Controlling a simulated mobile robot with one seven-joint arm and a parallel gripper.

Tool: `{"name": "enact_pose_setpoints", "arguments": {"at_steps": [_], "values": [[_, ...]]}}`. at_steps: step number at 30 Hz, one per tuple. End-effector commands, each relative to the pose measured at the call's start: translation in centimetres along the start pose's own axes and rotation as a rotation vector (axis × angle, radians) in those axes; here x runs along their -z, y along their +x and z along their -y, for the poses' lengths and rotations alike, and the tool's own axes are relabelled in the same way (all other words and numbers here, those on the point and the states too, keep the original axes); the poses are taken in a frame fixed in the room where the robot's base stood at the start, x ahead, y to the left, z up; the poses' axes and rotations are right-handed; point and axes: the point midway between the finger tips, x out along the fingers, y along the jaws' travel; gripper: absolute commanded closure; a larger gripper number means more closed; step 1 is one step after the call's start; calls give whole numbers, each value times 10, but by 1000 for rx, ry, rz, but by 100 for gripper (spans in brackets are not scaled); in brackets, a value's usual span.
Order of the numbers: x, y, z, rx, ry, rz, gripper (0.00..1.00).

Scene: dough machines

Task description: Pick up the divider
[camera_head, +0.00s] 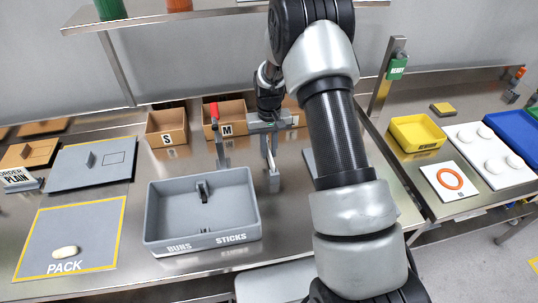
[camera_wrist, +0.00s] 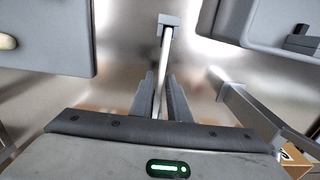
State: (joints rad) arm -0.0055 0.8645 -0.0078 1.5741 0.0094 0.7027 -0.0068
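The divider (camera_wrist: 162,72) appears to be the thin pale upright plate seen nearly edge-on in the wrist view. Its near end meets a small grey block (camera_wrist: 168,21); the block also shows in the head view (camera_head: 274,182). My gripper (camera_wrist: 160,82) points down over the plate with one finger on each side. It looks open, with narrow gaps between fingers and plate. In the head view my gripper (camera_head: 268,128) is behind the grey bin, and my arm hides part of this area. The grey bin (camera_head: 165,238), marked BUNS and STICKS, is empty except for dark fittings inside.
A metal stand with a red handle (camera_head: 214,112) is close beside my gripper; its metal shows in the wrist view (camera_wrist: 242,108). Cardboard boxes S (camera_head: 167,126) and M (camera_head: 226,112) stand behind. A PACK mat (camera_head: 70,225) with a bun lies left.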

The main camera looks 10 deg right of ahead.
Motion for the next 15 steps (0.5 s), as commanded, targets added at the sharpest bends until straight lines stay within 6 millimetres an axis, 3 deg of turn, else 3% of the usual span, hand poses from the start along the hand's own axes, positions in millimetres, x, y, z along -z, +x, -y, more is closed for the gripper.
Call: {"name": "enact_pose_setpoints", "arguments": {"at_steps": [3,15], "values": [[0,0,0,0,0,0,100],[1,-9,0,0,0,-3,100]]}}
